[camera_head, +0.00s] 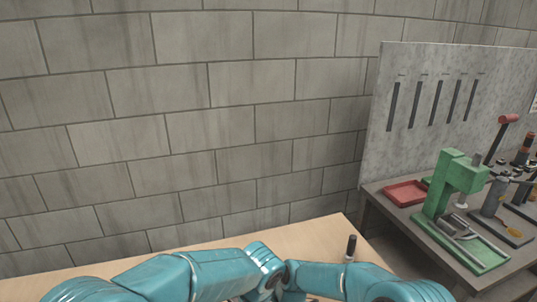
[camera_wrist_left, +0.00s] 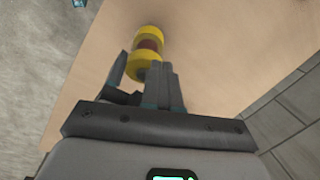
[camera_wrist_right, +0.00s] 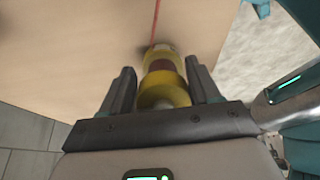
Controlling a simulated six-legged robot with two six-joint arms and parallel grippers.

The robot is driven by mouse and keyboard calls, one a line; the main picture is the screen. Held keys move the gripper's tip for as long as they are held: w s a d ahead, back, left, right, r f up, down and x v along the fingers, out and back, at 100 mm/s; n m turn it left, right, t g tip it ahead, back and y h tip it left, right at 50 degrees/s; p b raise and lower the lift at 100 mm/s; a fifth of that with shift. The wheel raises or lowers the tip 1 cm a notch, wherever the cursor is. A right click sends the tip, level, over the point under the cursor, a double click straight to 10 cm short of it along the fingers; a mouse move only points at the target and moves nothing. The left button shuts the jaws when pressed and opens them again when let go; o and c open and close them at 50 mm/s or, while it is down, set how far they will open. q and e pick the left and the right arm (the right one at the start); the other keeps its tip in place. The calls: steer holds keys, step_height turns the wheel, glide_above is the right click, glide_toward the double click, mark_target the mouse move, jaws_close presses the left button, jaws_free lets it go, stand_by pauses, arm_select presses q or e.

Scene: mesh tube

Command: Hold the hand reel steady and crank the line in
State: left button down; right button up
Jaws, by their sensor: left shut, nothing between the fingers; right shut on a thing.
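The hand reel, with yellow flanges and a dark red middle, shows in the left wrist view (camera_wrist_left: 148,46) and in the right wrist view (camera_wrist_right: 163,90). My right gripper (camera_wrist_right: 163,78) is shut on the reel, with one finger on each side of it. A thin red line (camera_wrist_right: 155,20) runs from the reel away across the table. My left gripper (camera_wrist_left: 141,65) is shut with nothing held, its fingertips close by the near yellow flange. I cannot make out the crank handle. In the head view my arms hide the reel and both grippers.
A pale wooden table (camera_head: 310,236) lies under the work, with a small dark upright post (camera_head: 351,248) near its right edge. A side bench at the right bears a green press (camera_head: 452,185), a red tray (camera_head: 405,193) and other tools. A block wall (camera_head: 200,120) stands behind.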

arm_select(q)
steer(key=r, duration=0.2)
steer(key=d+r, duration=0.2)
steer(key=r, duration=0.1)
steer(key=shift+w+r, duration=0.3)
steer(key=shift+w, duration=0.1)
steer(key=s+d, duration=0.3)
step_height(320, 180, down, 6)
steer(key=a, duration=0.2)
steer(key=shift+s+a, duration=0.15)
steer(key=shift+s, duration=0.3)
steer(key=shift+s+f, duration=0.1)
steer(key=shift+w+d+f, duration=0.1)
steer(key=shift+w+d, duration=0.1)
steer(key=shift+w, duration=0.4)
stand_by(0.7)
steer(key=shift+w+a, duration=0.2)
steer(key=shift+a, duration=0.25)
